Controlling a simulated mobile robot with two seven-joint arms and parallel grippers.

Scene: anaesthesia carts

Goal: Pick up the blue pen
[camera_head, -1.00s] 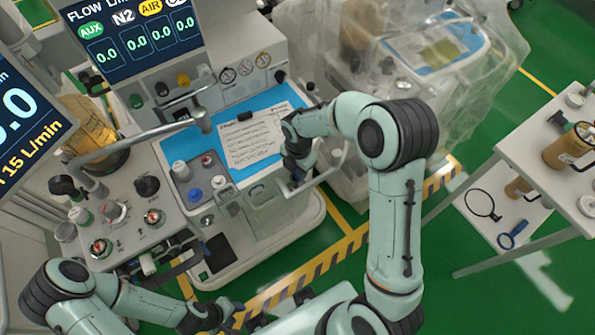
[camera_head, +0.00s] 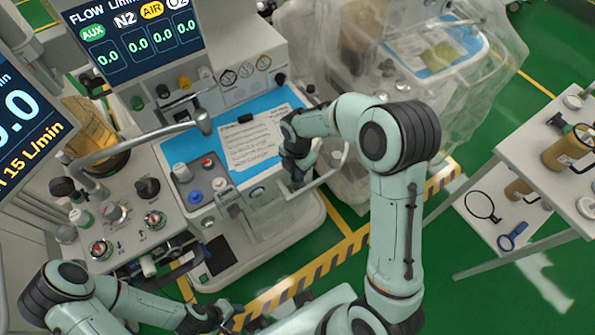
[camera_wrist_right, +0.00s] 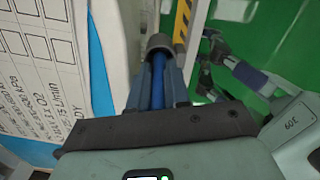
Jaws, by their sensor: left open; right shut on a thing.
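The blue pen (camera_wrist_right: 157,82) shows in the right wrist view as a blue rod between the fingers of my right gripper (camera_wrist_right: 159,62). The gripper is shut on it. In the head view my right gripper (camera_head: 298,178) is at the right edge of the machine's blue worktop, beside the paper sheet. The pen cannot be made out there, behind the gripper and wrist. My left gripper (camera_head: 232,318) is low in the head view, in front of the machine, open and away from the pen.
A printed sheet (camera_head: 252,140) lies on the blue worktop (camera_head: 180,148). Small bottles and caps stand at its left. A plastic-covered machine (camera_head: 390,60) is behind my right arm. A white cart (camera_head: 520,140) stands at the right, with green floor between.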

